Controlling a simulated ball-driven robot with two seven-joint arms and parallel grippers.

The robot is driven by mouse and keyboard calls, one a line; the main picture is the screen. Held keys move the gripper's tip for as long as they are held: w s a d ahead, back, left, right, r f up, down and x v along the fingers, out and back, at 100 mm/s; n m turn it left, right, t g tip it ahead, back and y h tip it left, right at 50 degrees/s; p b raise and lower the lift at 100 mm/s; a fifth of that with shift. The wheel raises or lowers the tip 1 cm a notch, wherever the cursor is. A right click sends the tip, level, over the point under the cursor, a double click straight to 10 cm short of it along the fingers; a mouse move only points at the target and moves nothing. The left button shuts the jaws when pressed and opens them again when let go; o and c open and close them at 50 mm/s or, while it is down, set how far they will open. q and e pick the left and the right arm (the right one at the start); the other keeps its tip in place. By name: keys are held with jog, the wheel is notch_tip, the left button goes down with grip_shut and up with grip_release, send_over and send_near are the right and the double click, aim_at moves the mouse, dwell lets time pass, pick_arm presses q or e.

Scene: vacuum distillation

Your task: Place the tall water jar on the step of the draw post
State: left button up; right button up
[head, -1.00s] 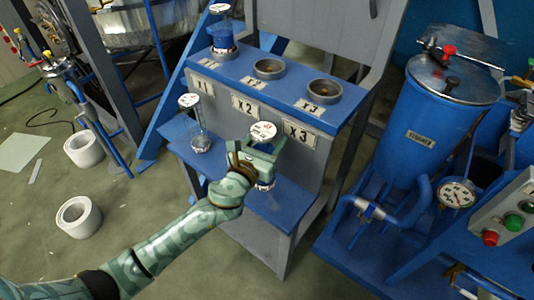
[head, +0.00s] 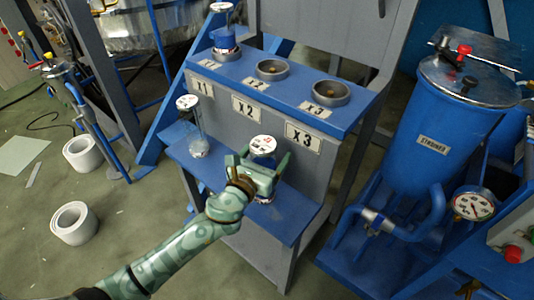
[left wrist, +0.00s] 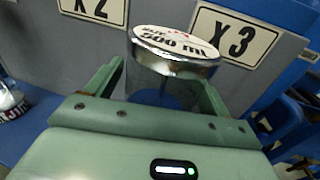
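A clear jar with a white round lid (head: 263,144) marked "500 ml" and blue liquid low inside stands upright on the blue lower step (head: 305,205) of the draw post, below the X2 and X3 labels. Whether its base fully rests on the step is partly hidden by my gripper. My left gripper (head: 257,165) has its fingers on both sides of the jar, spread wider than the jar body, with a gap visible. In the left wrist view the lid (left wrist: 174,45) sits between and above the two fingers. My right gripper is out of view.
Another lidded jar (head: 198,146) stands on the step to the left. A blue-filled jar (head: 223,40) sits in the X1 socket on the upper shelf; the X2 (head: 272,69) and X3 sockets (head: 331,92) are empty. A blue strainer tank (head: 435,130) stands at right.

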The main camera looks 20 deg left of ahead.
pick_arm(q)
jog(key=s+a+p, duration=0.2)
jog(key=s, duration=1)
jog(key=s+a+f+n+g+y, duration=0.1)
jog(key=s+f+n+g, duration=0.15)
jog(key=f, duration=0.45)
jog(key=s+a+f+n+g+y, duration=0.1)
jog(key=s+a+f+n+g, duration=0.2)
jog(key=f, duration=0.4)
jog(key=s+f+n+g, duration=0.1)
jog(key=s+f+n, duration=0.1)
jog(key=f+n, duration=0.35)
jog(key=s+a+f+n+g+y, duration=0.1)
jog(key=s+a+f+n+g, duration=0.1)
jog(key=s+f+n, duration=0.4)
jog(key=s+a+f+n+g, duration=0.1)
jog(key=s+f+g, duration=0.1)
jog(key=s+f, duration=0.65)
jog(key=s+f+n+g, duration=0.3)
jog(key=s+n, duration=0.2)
jog(key=s, duration=0.7)
jog(key=s+f+n+g, duration=0.2)
jog(key=s+n, duration=0.3)
jog(key=s, duration=0.6)
jog(key=s+f+n+g, duration=0.3)
jog(key=s+n+g, duration=0.1)
jog(key=s, duration=0.8)
jog(key=shift+s+a+f+n, duration=0.3)
jog(key=shift+a+n, duration=0.05)
jog(key=shift+n, duration=0.45)
